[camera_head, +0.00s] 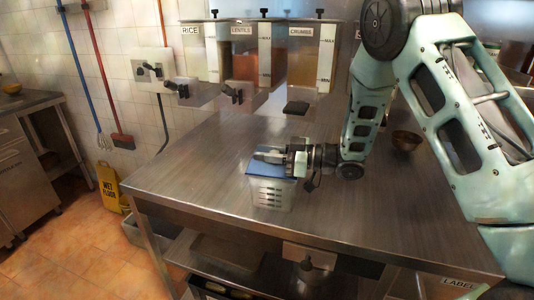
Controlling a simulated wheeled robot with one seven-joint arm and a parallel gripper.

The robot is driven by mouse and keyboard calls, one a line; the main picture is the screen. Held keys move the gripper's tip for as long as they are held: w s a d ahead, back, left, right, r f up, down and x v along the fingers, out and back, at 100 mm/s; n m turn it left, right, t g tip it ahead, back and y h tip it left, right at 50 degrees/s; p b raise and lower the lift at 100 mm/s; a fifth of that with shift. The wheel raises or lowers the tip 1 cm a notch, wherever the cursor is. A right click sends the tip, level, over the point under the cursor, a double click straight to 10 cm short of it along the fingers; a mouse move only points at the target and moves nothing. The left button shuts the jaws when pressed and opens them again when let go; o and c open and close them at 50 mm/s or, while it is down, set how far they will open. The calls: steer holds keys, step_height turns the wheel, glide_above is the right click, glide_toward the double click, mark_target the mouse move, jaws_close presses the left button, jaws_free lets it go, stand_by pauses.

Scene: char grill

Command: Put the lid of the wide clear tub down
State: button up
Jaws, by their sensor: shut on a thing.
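A pale, see-through-looking tub (271,196) with dark slot-like marks on its front stands on the steel table near its front edge. A flat blue lid (287,172) shows at the top of the tub, under my gripper. My gripper (266,156) reaches in from the right, low over the tub, and is shut on the lid. The fingers and wrist hide part of the lid. I cannot tell whether the lid touches the rim all round or is tilted.
Wall dispensers for rice (198,55), lentils (243,60) and crumbs (301,65) hang above the back of the steel table (190,170). The tabletop left of the tub is clear.

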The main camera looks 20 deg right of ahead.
steer(key=shift+f, duration=0.25)
steer(key=shift+f, duration=0.15)
steer(key=o, duration=1)
